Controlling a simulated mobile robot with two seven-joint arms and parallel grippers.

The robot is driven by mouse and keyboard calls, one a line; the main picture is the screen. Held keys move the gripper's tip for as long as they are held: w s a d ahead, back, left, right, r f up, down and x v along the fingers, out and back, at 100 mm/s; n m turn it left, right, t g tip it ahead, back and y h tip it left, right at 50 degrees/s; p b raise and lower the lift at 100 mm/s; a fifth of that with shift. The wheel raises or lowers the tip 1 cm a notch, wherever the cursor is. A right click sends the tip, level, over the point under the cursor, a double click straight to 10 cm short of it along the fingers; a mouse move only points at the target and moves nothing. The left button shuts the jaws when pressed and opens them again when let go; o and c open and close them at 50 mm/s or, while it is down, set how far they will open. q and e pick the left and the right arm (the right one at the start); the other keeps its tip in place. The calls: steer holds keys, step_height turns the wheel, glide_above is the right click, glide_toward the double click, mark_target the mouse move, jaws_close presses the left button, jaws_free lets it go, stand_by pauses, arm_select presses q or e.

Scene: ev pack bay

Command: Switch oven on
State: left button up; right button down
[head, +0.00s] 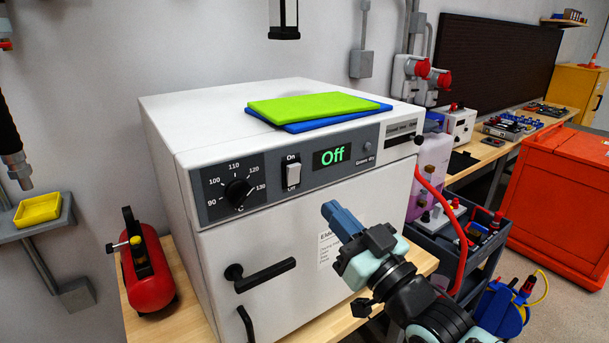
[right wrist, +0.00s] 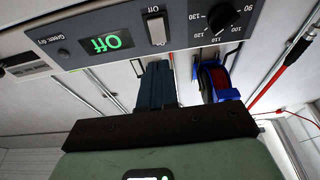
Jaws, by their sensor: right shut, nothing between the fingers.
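The white oven (head: 290,235) stands on a wooden bench in the head view. Its panel has a green display (head: 332,156) reading "Off", a white rocker switch (head: 293,174) marked On above and Off below, and a black dial (head: 238,192). My right gripper (head: 331,210) is shut and empty, in front of the door, below and right of the switch and apart from it. In the right wrist view, upside down, the switch (right wrist: 157,29) lies just beyond the blue fingertips (right wrist: 156,68). My left gripper is not in view.
Green and blue sheets (head: 312,107) lie on top of the oven. A black door handle (head: 262,274) sticks out on the left of the door. A red air tank (head: 148,275) stands left of the oven. A dark cart (head: 455,225) and a red cabinet (head: 565,195) stand to the right.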

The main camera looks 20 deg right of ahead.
mark_target(295, 168)
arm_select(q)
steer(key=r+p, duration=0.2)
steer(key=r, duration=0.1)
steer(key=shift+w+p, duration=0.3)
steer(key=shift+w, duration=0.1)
arm_select(e)
steer(key=x, duration=0.9)
steer(key=shift+w, duration=0.25)
